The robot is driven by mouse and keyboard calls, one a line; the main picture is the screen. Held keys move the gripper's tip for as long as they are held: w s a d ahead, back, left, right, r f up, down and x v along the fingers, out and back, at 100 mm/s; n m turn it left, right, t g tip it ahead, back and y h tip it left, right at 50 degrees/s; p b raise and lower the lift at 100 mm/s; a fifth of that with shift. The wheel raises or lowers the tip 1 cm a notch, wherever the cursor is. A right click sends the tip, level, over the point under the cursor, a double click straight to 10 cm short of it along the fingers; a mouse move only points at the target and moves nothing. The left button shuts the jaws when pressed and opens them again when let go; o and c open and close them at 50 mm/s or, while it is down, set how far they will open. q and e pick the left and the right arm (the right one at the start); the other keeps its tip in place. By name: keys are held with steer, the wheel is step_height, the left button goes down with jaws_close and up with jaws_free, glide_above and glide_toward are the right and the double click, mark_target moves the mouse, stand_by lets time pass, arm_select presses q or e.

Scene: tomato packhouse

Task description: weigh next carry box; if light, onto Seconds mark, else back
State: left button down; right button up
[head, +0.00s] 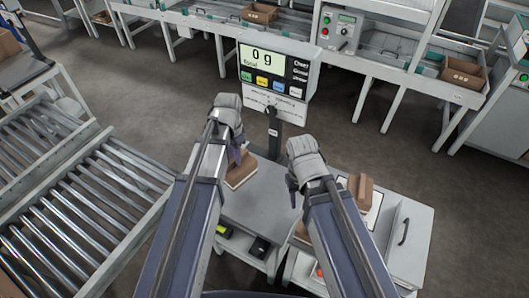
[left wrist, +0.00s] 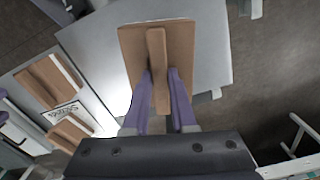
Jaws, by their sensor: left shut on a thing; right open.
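My left gripper (head: 238,152) is shut on the upright handle of a brown carry box (head: 241,172). In the left wrist view, its purple fingers (left wrist: 159,78) close on both sides of the handle of that box (left wrist: 134,50), above a grey surface. I cannot tell whether the box touches it. The scale display (head: 272,66) reads 0 g. My right gripper (head: 293,188) is open and empty above the right of the bench. The Seconds mark (left wrist: 62,112) shows in the left wrist view between two other carry boxes (left wrist: 46,82) (left wrist: 70,132).
A roller conveyor (head: 75,205) stands at the left. Sorting benches (head: 400,75) with brown boxes stand at the back. Open floor lies between.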

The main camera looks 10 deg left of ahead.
mark_target(250, 160)
arm_select(q)
steer(key=d+n, duration=0.1)
steer(key=w+d+n, duration=0.1)
steer(key=d, duration=0.1)
steer(key=d+f+n+b, duration=0.1)
steer(key=d, duration=0.1)
steer(key=shift+w, duration=0.35)
step_height(250, 160, down, 8)
steer(key=b, duration=0.8)
steer(key=shift+f, duration=0.2)
steer(key=shift+f+b, duration=0.3)
steer(key=shift+b, duration=0.2)
steer(key=c, duration=0.7)
jaws_free()
steer(key=shift+c, duration=1.3)
steer(key=shift+r, duration=0.15)
